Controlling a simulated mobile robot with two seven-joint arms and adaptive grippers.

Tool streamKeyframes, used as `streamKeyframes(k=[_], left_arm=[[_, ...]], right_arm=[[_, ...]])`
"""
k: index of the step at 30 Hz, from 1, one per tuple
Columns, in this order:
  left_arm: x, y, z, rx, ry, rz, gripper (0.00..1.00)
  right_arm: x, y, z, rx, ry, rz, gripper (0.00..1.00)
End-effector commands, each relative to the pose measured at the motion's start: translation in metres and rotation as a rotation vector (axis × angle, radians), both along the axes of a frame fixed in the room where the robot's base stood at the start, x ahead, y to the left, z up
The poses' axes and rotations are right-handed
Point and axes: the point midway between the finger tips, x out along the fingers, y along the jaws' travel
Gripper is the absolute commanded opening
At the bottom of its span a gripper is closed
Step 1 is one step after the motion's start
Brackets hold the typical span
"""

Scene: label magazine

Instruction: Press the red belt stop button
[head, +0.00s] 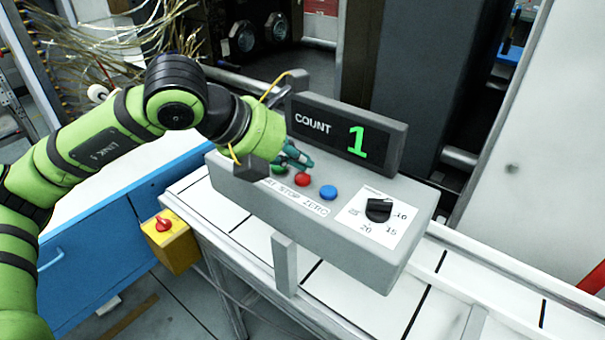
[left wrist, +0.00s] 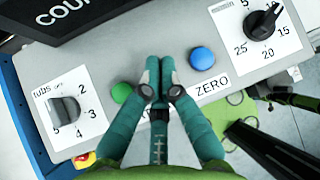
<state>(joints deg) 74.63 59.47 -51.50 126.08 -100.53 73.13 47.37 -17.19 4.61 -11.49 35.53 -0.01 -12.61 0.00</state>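The red stop button (head: 302,180) sits on the sloped face of a grey control box (head: 233,187), between a green button (head: 279,169) and a blue button (head: 328,192). My left gripper (head: 306,162) is at the box, its fingertips just behind and above the red button. In the left wrist view, its two teal fingers (left wrist: 158,78) are together with nothing seen between them. They reach between the green button (left wrist: 121,93) and the blue button (left wrist: 202,58) and hide the red one. I cannot tell whether they touch it. My right gripper is not in view.
A display (head: 347,136) reading COUNT 1 stands behind the buttons. A dial (head: 378,209) is to their right; another dial (left wrist: 64,110) shows in the left wrist view. A yellow box with a red knob (head: 164,225) stands beside the white belt (head: 330,287).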

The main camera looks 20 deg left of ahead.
Motion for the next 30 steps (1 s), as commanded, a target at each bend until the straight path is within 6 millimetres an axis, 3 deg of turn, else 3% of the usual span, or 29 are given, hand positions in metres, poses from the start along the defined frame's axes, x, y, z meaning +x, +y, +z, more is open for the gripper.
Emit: streamKeyframes(k=[5, 18, 30], left_arm=[[0.000, 0.000, 0.008, -0.002, -0.002, 0.000, 0.00], [0.000, 0.000, 0.050, -0.001, -0.002, 0.001, 0.00], [0.000, 0.000, 0.050, -0.001, -0.001, 0.000, 0.00]], right_arm=[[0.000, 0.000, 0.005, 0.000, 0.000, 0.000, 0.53], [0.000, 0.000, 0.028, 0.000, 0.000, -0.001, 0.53], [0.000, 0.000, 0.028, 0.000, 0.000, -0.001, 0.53]])
